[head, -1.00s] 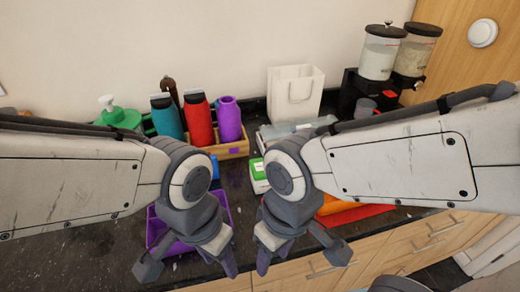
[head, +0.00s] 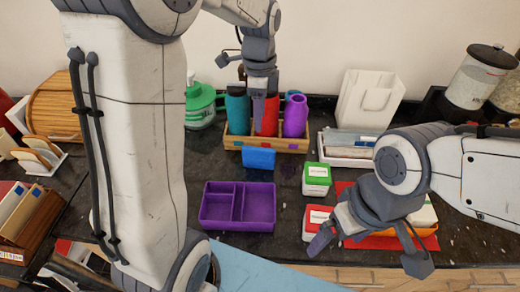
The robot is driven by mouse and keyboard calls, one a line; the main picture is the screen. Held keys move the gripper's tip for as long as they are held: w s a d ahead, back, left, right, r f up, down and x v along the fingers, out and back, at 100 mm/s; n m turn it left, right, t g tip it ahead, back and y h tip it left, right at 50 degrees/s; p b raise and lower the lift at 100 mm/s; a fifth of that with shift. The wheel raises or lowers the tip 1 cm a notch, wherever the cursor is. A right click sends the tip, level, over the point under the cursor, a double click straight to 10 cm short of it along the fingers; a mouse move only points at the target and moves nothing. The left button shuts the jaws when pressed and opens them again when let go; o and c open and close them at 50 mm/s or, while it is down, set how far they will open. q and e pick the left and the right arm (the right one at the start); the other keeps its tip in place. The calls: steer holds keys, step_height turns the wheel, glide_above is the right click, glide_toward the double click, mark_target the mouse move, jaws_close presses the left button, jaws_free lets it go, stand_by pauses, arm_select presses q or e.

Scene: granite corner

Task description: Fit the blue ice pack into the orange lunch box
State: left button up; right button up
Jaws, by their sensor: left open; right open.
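The blue ice pack (head: 258,158) stands on the dark counter just in front of the wooden crate. My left gripper (head: 259,112) hangs above and behind it in the picture, in front of the red bottle, apart from the pack; it is open and empty. The orange lunch box (head: 424,238) is at the right on a red mat (head: 386,242), with something white inside. My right arm hides much of it. My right gripper (head: 366,248) is open, its fingers spread in front of the box's left part.
A purple divided box (head: 240,229) lies on the middle of the counter. Green-lidded (head: 317,175) and red-lidded (head: 316,217) containers stand right of it. The crate (head: 294,145) holds teal, red and purple bottles. A white tray (head: 345,162) is behind. Counter left of the purple box is bare.

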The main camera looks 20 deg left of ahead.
arm_select(q)
glide_above(258, 148)
step_height(258, 148, down, 5)
steer(key=shift+f, duration=0.1)
step_height(258, 148, down, 4)
steer(key=shift+s+d+f+p, duration=0.1)
steer(key=shift+p, duration=0.7)
steer(key=shift+f, duration=0.5)
jaws_close()
stand_by(0.4)
